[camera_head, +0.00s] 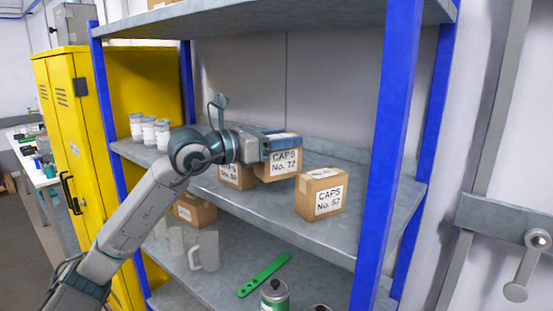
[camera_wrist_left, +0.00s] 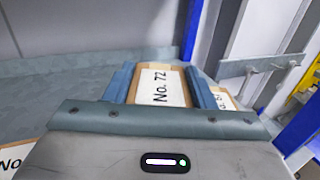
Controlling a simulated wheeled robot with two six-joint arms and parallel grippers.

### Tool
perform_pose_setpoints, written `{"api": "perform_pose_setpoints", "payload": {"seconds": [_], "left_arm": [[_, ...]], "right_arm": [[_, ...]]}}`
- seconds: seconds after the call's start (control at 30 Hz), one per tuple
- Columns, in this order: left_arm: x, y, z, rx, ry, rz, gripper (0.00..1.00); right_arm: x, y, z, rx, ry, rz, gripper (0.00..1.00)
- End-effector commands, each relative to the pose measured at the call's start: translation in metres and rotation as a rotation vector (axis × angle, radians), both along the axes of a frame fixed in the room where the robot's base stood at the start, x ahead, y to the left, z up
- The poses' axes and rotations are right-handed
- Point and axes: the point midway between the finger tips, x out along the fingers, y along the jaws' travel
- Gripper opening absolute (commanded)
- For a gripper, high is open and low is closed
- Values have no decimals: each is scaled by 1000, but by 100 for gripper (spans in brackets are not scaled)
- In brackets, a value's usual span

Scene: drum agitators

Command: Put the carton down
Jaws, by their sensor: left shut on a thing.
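The carton labelled "CAPS No. 72" (camera_head: 284,164) is over the middle shelf (camera_head: 262,212). My left gripper (camera_head: 283,142) is shut on it from above and behind the label side. In the left wrist view the carton (camera_wrist_left: 160,86) sits between the two blue fingers (camera_wrist_left: 160,88), its label reading "No. 72". The carton looks upright; I cannot tell whether its base touches the shelf. My right gripper is not in view.
A carton (camera_head: 236,178) stands close on the left, partly hidden, and another CAPS carton (camera_head: 321,194) stands to the right. White jars (camera_head: 148,131) stand at the shelf's left end. Blue posts (camera_head: 382,150) frame the rack.

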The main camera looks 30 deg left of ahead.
Motion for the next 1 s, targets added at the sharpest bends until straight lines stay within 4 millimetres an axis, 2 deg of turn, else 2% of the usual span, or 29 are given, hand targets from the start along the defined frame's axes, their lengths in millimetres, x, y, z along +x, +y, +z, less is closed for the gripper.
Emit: {"api": "perform_pose_setpoints", "payload": {"seconds": [0.1,0.3,0.63,1.0], "left_arm": [[0,0,-11,0,3,0,23],[0,0,-20,0,1,1,23],[0,0,-51,1,2,0,23],[0,0,-54,0,-2,0,23]], "right_arm": [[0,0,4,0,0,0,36],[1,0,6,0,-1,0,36],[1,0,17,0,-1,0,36],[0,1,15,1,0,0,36]]}}
